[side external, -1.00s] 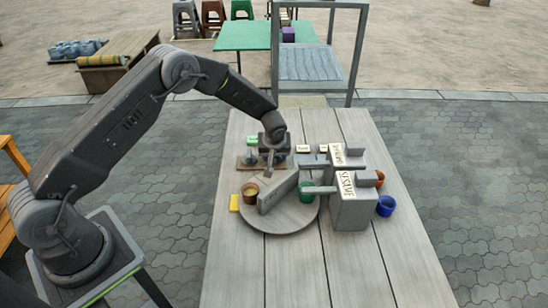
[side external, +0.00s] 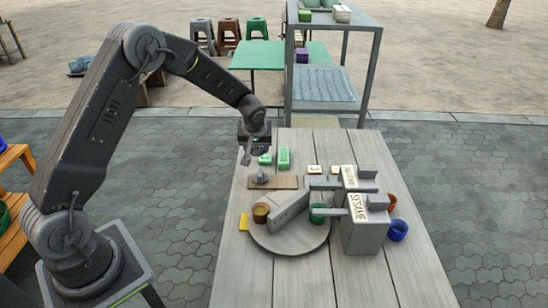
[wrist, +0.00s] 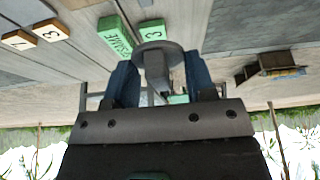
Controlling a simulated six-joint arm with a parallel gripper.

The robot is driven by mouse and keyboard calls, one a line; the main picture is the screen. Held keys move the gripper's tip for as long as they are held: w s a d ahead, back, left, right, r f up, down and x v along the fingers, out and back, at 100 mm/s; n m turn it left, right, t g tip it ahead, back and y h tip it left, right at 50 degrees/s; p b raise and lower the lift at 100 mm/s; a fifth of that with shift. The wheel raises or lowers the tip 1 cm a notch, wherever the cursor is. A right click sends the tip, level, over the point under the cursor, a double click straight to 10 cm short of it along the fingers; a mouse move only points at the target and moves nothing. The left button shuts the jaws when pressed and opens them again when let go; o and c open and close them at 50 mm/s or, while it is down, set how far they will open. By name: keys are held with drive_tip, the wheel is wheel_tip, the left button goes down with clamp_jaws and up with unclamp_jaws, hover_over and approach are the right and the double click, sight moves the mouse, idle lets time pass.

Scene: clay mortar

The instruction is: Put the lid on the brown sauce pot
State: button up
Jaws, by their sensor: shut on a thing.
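My gripper (side external: 250,152) is raised at the back left of the table. In the wrist view its blue fingers (wrist: 160,82) are shut on the stem of a grey round lid (wrist: 158,46). The brown sauce pot (side external: 261,213) stands on the left of the round grey turntable (side external: 290,245), with no lid on it. My gripper is behind and above the pot, well apart from it. Another grey knobbed piece (side external: 262,179) sits on a brown board (side external: 288,182) below my gripper.
A grey dividing wall (side external: 288,212) stands on the turntable between the brown pot and a green pot (side external: 317,213). A grey SESAME block (side external: 362,230) with projecting arms stands to the right. Green boxes (side external: 284,158) and small number tiles (side external: 315,169) lie behind.

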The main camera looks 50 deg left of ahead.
drive_tip(key=shift+s+a+r, duration=0.55)
drive_tip(key=shift+a+r, duration=0.05)
drive_tip(key=shift+a, duration=0.15)
drive_tip(key=s+d+m, duration=0.2)
drive_tip(key=s+d, duration=0.1)
drive_tip(key=d, duration=0.2)
drive_tip(key=s+d+m+h, duration=0.1)
drive_tip(key=s+d+m, duration=0.1)
drive_tip(key=d, duration=0.3)
drive_tip(key=s+d+m+t+h, duration=0.1)
drive_tip(key=s+d+m, duration=0.1)
drive_tip(key=s+d, duration=0.3)
drive_tip(key=shift+d+f, duration=0.2)
drive_tip(key=shift+d, duration=0.05)
drive_tip(key=shift+m, duration=0.4)
drive_tip(key=shift+s+d+f, duration=0.1)
drive_tip(key=shift+d+f, duration=0.05)
drive_tip(key=shift+f, duration=1.05)
drive_tip(key=shift+s+d+f, duration=0.1)
drive_tip(key=shift+f, duration=1.1)
drive_tip(key=shift+f, duration=0.45)
